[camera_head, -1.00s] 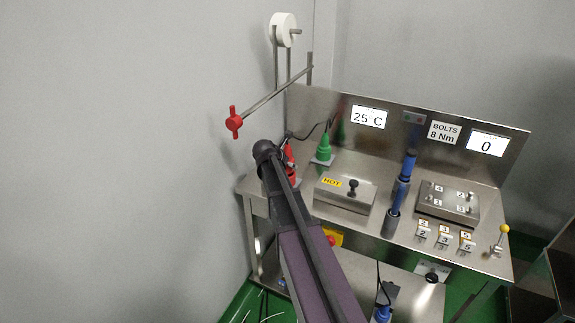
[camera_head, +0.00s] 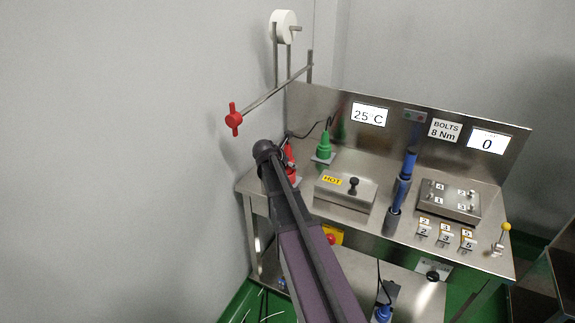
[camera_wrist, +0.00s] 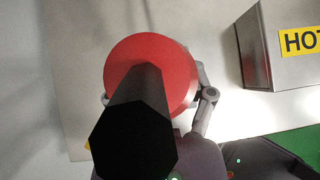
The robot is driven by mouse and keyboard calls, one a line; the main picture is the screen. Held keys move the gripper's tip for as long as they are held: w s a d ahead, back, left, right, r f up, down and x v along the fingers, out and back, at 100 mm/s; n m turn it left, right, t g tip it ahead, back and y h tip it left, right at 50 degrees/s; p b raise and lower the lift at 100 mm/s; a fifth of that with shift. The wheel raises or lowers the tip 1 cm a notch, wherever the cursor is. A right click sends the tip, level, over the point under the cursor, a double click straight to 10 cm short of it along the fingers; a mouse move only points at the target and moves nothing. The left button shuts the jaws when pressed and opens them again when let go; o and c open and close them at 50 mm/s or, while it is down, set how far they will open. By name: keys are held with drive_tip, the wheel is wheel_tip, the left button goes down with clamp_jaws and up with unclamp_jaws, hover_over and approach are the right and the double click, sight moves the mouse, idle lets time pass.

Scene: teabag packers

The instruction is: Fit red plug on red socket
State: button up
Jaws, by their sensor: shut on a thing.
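My gripper (camera_wrist: 155,97) is shut on the red plug (camera_wrist: 150,50), with a finger on each side of it in the wrist view. The plug's round red body has a thick black cylinder (camera_wrist: 135,135) rising from it toward the camera. In the head view, the red plug (camera_head: 288,153) is partly hidden behind my arm at the bench's back left corner. More red (camera_head: 293,173) shows just below it beside my arm; I cannot tell whether this is the red socket. Whether plug and socket touch is hidden.
A green plug (camera_head: 324,146) stands upright to the right. A metal box marked HOT (camera_head: 345,192) and a blue tool in a holder (camera_head: 400,185) are farther right. A red-handled rod (camera_head: 270,95) juts out above my arm. The wall is close at left.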

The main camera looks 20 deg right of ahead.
sight(287, 148)
drive_tip(key=shift+f+b, duration=0.5)
drive_tip(key=shift+f, duration=0.05)
drive_tip(key=o, duration=1.2)
drive_tip(key=shift+c, duration=0.2)
drive_tip(key=shift+r, duration=0.15)
drive_tip(key=shift+r+p, duration=1.05)
drive_tip(key=shift+p, duration=0.15)
wheel_tip(287, 148, down, 3)
drive_tip(key=shift+r+b, duration=0.2)
drive_tip(key=shift+b, duration=1.05)
wheel_tip(287, 148, up, 9)
drive_tip(key=p, duration=0.8)
drive_tip(key=shift+f+p, duration=0.1)
drive_tip(key=shift+p, duration=0.25)
drive_tip(key=shift+f, duration=0.1)
